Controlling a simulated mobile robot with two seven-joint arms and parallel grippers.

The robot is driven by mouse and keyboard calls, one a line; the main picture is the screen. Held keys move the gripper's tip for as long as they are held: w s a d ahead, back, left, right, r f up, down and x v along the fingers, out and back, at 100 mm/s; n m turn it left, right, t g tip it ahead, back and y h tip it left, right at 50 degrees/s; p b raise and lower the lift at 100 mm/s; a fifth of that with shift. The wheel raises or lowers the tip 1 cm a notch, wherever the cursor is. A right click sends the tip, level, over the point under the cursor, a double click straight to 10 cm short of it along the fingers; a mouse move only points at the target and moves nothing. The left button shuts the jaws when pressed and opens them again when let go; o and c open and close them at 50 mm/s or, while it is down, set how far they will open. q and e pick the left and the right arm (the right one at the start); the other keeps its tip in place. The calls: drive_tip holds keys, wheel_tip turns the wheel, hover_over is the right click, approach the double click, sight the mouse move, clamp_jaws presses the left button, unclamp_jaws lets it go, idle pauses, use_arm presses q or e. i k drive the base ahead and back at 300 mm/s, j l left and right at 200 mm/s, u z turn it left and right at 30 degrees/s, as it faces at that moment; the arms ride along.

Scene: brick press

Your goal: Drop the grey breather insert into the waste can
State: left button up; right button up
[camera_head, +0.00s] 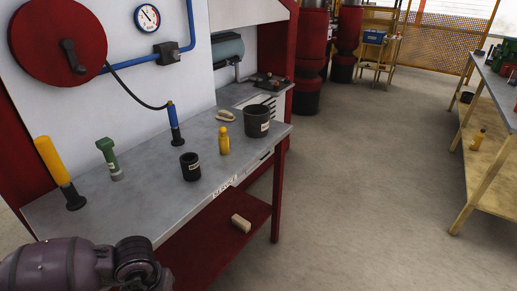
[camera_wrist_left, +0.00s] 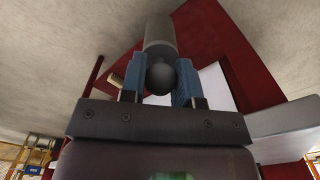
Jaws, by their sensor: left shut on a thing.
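The grey breather insert (camera_wrist_left: 160,35) is a grey cylinder with a rounded dark end. It is between the blue fingers of my left gripper (camera_wrist_left: 158,70), which is shut on it, in the left wrist view. In the head view my left arm enters at the bottom left; its fingers and the insert are out of that picture. Two dark cans with pale labels stand upright on the bench: a larger one (camera_head: 257,121) near the right end and a smaller black one (camera_head: 190,167) nearer the front. I cannot read which is the waste can. My right gripper is not in view.
The grey bench (camera_head: 140,208) carries a yellow-handled tool (camera_head: 53,160), a green tool (camera_head: 107,154), a blue-handled tool (camera_head: 173,120) and a yellow bottle (camera_head: 223,141). A beige block (camera_head: 241,223) lies on the red lower shelf.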

sight(253, 131)
drive_tip(key=i+l, duration=0.25)
drive_tip(key=i+l+u, duration=0.15)
drive_tip(key=l, duration=0.2)
drive_tip(key=i+l, duration=0.25)
drive_tip(key=i+l+u, duration=0.1)
drive_tip(key=i+l, duration=0.15)
drive_tip(key=l, duration=0.15)
drive_tip(key=i+l+u, duration=0.1)
drive_tip(key=l, duration=0.25)
drive_tip(key=i+l, duration=0.25)
drive_tip(key=i+l+u, duration=0.15)
drive_tip(key=l, duration=0.3)
drive_tip(key=i+l, duration=0.2)
drive_tip(key=l, duration=0.2)
